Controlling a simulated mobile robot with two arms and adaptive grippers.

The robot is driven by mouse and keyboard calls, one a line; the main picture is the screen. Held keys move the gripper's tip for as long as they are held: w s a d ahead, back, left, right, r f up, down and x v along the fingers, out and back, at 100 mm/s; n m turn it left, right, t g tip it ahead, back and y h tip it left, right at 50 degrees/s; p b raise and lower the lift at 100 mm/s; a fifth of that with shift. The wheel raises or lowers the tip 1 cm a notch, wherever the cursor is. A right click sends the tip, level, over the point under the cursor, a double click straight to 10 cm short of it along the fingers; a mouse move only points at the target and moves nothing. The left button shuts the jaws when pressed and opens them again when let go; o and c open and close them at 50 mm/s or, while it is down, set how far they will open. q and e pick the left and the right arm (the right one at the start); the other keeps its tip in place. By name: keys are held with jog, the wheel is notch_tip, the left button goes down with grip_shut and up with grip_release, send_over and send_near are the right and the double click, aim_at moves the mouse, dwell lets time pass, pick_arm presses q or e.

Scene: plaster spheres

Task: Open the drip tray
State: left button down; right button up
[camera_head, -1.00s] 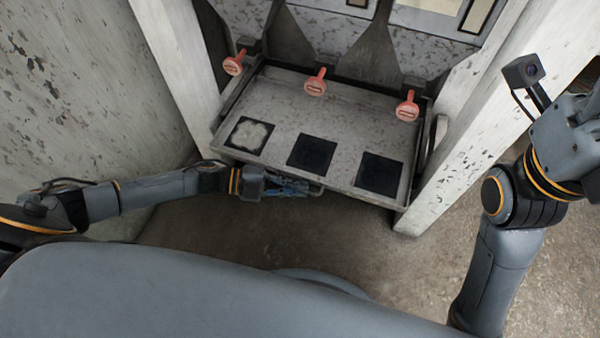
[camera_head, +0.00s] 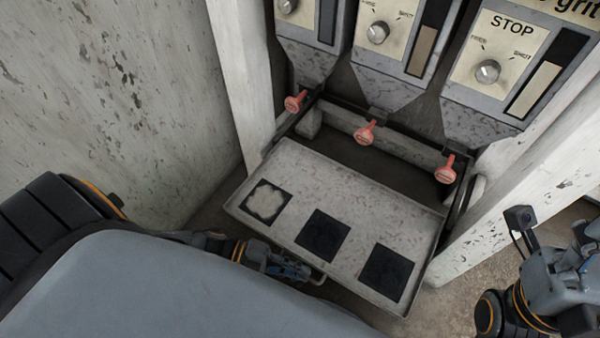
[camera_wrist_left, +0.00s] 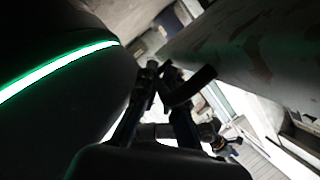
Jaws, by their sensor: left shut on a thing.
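The drip tray (camera_head: 333,195) is a speckled grey metal tray with three dark squares on it, one bearing a pale patch. It stands pulled out towards me, with a dark gap between its back edge and the machine. My left gripper (camera_head: 308,276) is at the tray's front edge, shut on the tray's handle (camera_head: 318,279), which is mostly hidden by the fingers. In the left wrist view the fingers (camera_wrist_left: 160,75) are close together around a dark bar, in deep shadow. My right arm (camera_head: 560,280) is at the right edge; its fingertips do not show clearly.
Three red levers (camera_head: 365,132) hang above the gap under grey hoppers (camera_head: 385,85). Dial panels (camera_head: 488,70) are above, one marked STOP. White posts (camera_head: 520,185) flank the tray, and a pale wall (camera_head: 110,90) is at left. Bare floor shows at lower right.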

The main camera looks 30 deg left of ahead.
pick_arm(q)
jog(key=c, duration=1.7)
grip_release()
jog(key=shift+a, duration=0.1)
jog(key=v, duration=1.2)
